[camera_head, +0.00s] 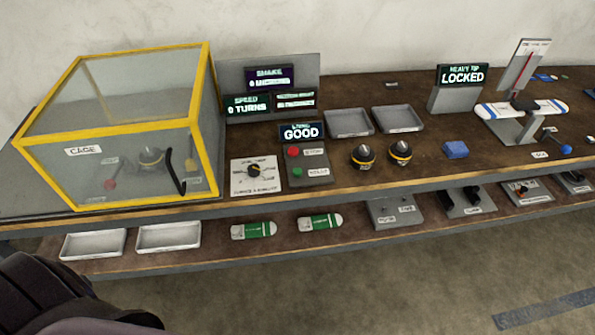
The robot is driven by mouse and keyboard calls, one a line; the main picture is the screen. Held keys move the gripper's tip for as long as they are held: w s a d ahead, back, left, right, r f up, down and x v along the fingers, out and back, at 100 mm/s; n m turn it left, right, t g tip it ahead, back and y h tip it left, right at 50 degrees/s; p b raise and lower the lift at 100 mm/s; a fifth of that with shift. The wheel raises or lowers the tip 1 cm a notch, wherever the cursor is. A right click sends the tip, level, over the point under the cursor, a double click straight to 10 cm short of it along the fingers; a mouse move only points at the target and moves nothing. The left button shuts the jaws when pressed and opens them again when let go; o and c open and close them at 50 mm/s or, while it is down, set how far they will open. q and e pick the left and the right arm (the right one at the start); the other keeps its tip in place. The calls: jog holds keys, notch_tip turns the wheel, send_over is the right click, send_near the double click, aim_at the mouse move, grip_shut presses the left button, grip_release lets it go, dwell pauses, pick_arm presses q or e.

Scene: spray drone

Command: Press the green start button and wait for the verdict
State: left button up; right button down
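The green start button (298,172) sits on a small grey panel (318,160) on the bench, below a red button (293,152). A display reading GOOD (302,132) stands just behind the panel. Behind it are displays reading SPEED 0 TURNS (247,105) and SHAKE (269,78), plus a smaller one with unreadable text (295,100). A dark part of my arm shows at the lower left, well away from the button. Neither gripper is in view.
Two black-and-yellow round parts (363,155) and a blue block (455,149) lie right of the panel. Grey trays (348,123) sit behind. A LOCKED display (462,74) stands further right. A lower shelf holds several items.

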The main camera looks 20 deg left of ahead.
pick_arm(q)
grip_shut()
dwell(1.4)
